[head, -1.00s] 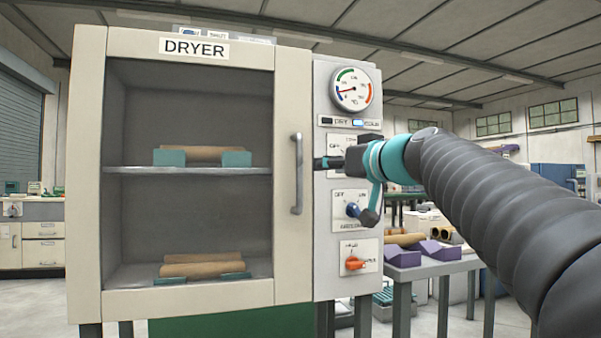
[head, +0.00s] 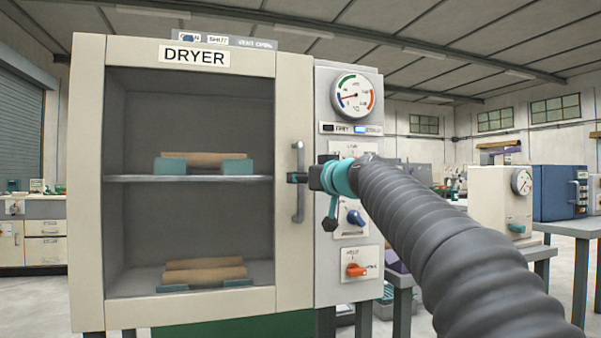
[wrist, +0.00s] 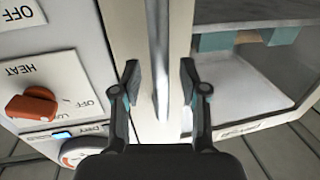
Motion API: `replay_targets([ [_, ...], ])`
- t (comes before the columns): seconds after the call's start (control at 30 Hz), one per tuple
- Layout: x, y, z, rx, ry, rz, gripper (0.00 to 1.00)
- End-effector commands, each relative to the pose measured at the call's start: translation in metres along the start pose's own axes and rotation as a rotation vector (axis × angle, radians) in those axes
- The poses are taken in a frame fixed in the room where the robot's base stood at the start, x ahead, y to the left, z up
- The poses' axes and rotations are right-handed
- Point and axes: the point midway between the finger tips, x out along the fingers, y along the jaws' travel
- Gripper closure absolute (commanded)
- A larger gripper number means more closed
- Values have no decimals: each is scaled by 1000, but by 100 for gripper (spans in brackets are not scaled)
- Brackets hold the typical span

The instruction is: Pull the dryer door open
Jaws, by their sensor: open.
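The cream dryer door (head: 291,100) has a large window and sits shut in the head view. Its vertical grey bar handle (head: 298,207) is on the right side of the door. My gripper (head: 293,178) is at the handle's middle height. In the wrist view my gripper (wrist: 160,80) is open, with one finger on each side of the handle (wrist: 158,45) and visible gaps beside it. Contact with the handle cannot be told. Part of the handle is hidden behind the gripper in the head view.
A control panel right of the door carries a gauge (head: 352,96), a blue knob (head: 356,217) and an orange heat knob (head: 356,270), close to my wrist. Brown rolls (head: 205,160) rest on shelves inside. Tables with machines (head: 503,205) stand at the right.

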Motion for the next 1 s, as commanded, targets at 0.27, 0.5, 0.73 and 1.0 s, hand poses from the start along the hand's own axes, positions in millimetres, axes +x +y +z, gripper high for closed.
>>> replay_targets([
  [0.27,15,0,0,0,1,0,57],
  [0.5,16,0,0,0,1,0,59],
  [0.73,15,0,0,0,1,0,100],
  [1.0,14,-1,0,0,0,4,100],
])
